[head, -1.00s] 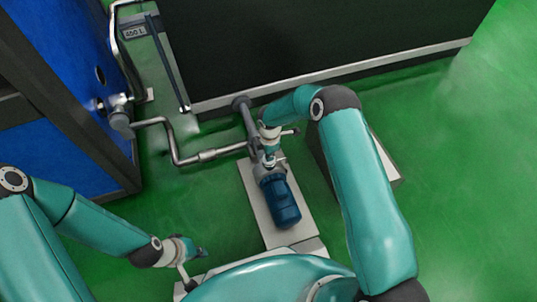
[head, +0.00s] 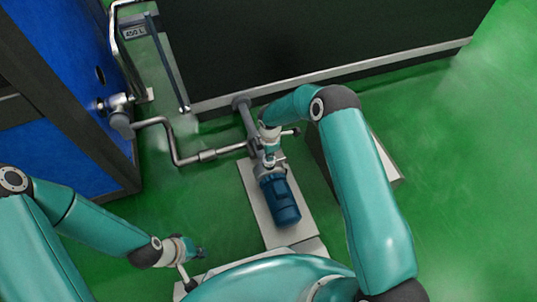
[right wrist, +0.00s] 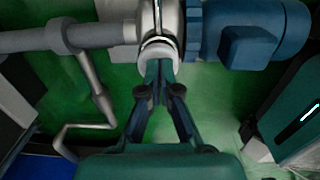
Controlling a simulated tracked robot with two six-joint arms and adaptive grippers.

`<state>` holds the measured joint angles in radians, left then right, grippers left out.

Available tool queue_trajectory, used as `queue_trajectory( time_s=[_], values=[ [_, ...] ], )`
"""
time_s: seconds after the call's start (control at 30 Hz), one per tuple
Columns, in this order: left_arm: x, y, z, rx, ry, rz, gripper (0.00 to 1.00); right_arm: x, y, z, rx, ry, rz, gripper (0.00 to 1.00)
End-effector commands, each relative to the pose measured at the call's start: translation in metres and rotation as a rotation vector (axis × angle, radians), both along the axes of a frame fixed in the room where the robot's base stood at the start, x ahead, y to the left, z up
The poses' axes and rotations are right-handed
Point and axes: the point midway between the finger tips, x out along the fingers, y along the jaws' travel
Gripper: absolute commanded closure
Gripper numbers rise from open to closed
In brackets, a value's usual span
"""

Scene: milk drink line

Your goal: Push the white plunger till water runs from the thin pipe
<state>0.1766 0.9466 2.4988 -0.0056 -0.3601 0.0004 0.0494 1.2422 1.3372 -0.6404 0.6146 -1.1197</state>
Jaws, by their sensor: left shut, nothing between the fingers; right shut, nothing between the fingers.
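A white rounded part that looks like the plunger (right wrist: 160,52) sits on the side of the pale pump body (right wrist: 168,18) in the right wrist view. My right gripper (right wrist: 160,68) is shut and empty, its fingertips at the white part's near face; I cannot tell whether they press on it. In the head view my right gripper (head: 270,158) hides most of the pump body. My left gripper (head: 199,253) is shut and empty, low over the floor at the lower left. A bent metal pipe (head: 178,157) leads to the pump; I cannot tell whether it is the thin pipe. No running water shows.
The blue motor (head: 280,199) lies on a pale base plate (head: 252,186). A dark tank (head: 300,40) stands behind the pump and a blue cabinet (head: 85,70) at the left. A dark box (head: 322,160) stands right of the pump. Green floor (head: 470,190) is clear at the right.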

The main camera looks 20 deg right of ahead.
Motion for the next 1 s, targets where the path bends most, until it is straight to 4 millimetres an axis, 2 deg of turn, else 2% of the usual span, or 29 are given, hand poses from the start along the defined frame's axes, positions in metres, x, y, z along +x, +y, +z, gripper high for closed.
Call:
queue_trajectory(
  time_s=[0.03, 0.17, 0.27, 0.4, 0.7, 0.83, 1.0],
  values=[
    [0.0, 0.0, -0.001, 0.0, 0.0, 0.0, 1.0, -0.004, -0.001, -0.005, 0.0, 0.009, 0.0, 1.0],
    [0.0, 0.0, 0.005, 0.0, 0.0, 0.0, 1.0, -0.004, -0.001, 0.003, 0.0, 0.009, 0.0, 1.0],
    [0.0, 0.0, 0.014, 0.0, 0.0, 0.0, 1.0, -0.003, -0.001, 0.018, -0.001, 0.006, 0.0, 1.0],
    [0.0, 0.0, 0.031, 0.0, 0.0, 0.0, 1.0, -0.003, -0.001, 0.049, -0.001, 0.0, -0.001, 1.0],
    [0.0, 0.0, 0.052, 0.0, 0.0, 0.0, 1.0, -0.003, 0.0, 0.112, -0.001, -0.002, 0.0, 1.0],
    [0.0, 0.0, 0.057, 0.0, 0.0, 0.0, 1.0, -0.004, 0.0, 0.13, -0.001, -0.002, 0.0, 1.0],
    [0.0, 0.0, 0.059, 0.0, 0.0, 0.0, 1.0, -0.004, 0.0, 0.14, -0.001, -0.002, -0.001, 1.0]
  ],
)
